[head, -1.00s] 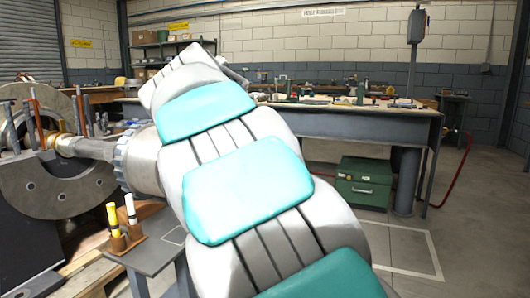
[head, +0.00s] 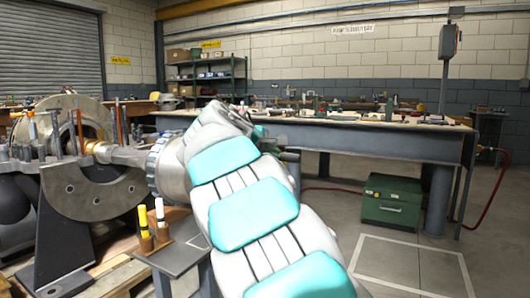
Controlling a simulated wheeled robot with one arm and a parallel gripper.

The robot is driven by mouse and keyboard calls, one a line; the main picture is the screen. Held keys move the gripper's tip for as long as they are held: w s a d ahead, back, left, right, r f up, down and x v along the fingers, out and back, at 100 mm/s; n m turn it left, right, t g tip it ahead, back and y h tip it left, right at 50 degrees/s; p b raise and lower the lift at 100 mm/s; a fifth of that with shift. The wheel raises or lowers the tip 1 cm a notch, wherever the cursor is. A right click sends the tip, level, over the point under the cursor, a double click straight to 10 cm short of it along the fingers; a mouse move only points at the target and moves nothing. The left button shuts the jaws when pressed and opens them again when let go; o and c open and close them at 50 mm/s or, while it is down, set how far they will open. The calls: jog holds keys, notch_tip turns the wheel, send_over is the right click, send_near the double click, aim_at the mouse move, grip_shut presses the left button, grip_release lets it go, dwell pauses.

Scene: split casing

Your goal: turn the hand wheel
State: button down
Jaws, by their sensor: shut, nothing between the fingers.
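No hand wheel can be made out in the head view. My arm, with grey links and teal pads, fills the middle of the picture and hides what lies behind it. My gripper cannot be made out; the far end of the arm is turned away. Left of the arm is the split casing (head: 95,192), a grey half-round flange with upright studs. A shaft (head: 122,155) runs from it to a toothed ring (head: 160,168) beside my arm.
A small stand (head: 178,258) holding yellow and white markers (head: 150,218) is in front of the casing. A long workbench (head: 390,135) with tools crosses the back.

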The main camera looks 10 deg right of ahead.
aim_at(282, 155)
jog(key=shift+x, duration=1.3)
jog(key=shift+w+d+r+p, duration=0.15)
jog(key=shift+w+d+p, duration=0.1)
jog(key=shift+p, duration=0.65)
